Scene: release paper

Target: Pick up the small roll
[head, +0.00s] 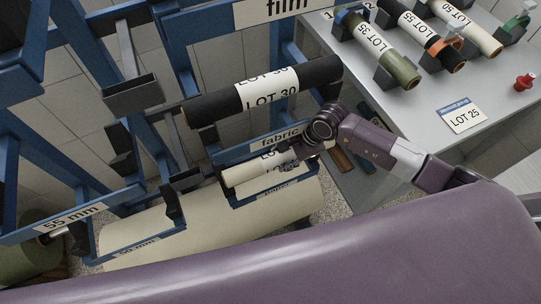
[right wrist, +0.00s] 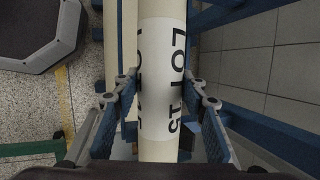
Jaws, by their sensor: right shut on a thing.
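The small roll (head: 238,177) is a slim cream cylinder with a white label, in the blue rack below the "fabric" sign. In the right wrist view the same roll (right wrist: 160,153) runs up the middle, and its label reads LOT 15. My right gripper (head: 287,163) reaches in from the right and is shut on the roll; in the right wrist view its fingers (right wrist: 163,88) stand on both sides of the label. I cannot tell whether the roll still touches its rack supports. My left gripper is not in view.
A black LOT 30 roll (head: 318,72) lies on arms just above my right gripper. A large cream roll (head: 215,218) lies below. A grey table (head: 420,115) at the right holds several rolls, a LOT 25 card (head: 462,115) and a red knobbed object (head: 524,82).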

